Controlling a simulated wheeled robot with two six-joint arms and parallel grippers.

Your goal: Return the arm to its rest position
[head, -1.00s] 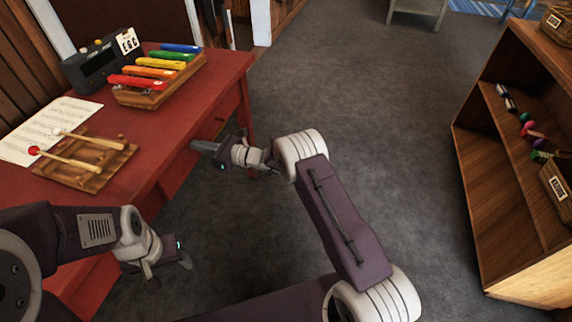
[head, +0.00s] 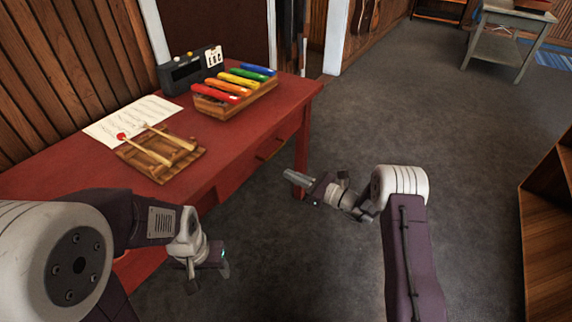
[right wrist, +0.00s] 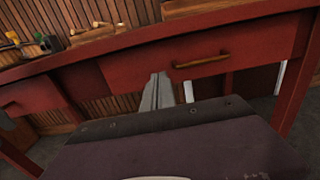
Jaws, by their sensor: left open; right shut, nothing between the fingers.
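My right gripper (head: 296,178) is shut and empty, in front of the red table's right end and over the grey floor in the head view. In the right wrist view its fingers (right wrist: 156,92) are together, with the table's drawer front behind them. My left gripper (head: 208,272) is open and empty, low beside the table's front edge at the lower left. The fingers of the left gripper are small and partly hidden in the head view.
The red table (head: 50,180) holds a xylophone (head: 236,98) with coloured bars, a wooden rack (head: 150,172) with mallets, a music sheet (head: 125,118) and a dark device (head: 185,75). A wooden shelf (head: 545,230) stands at right. The floor between is clear.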

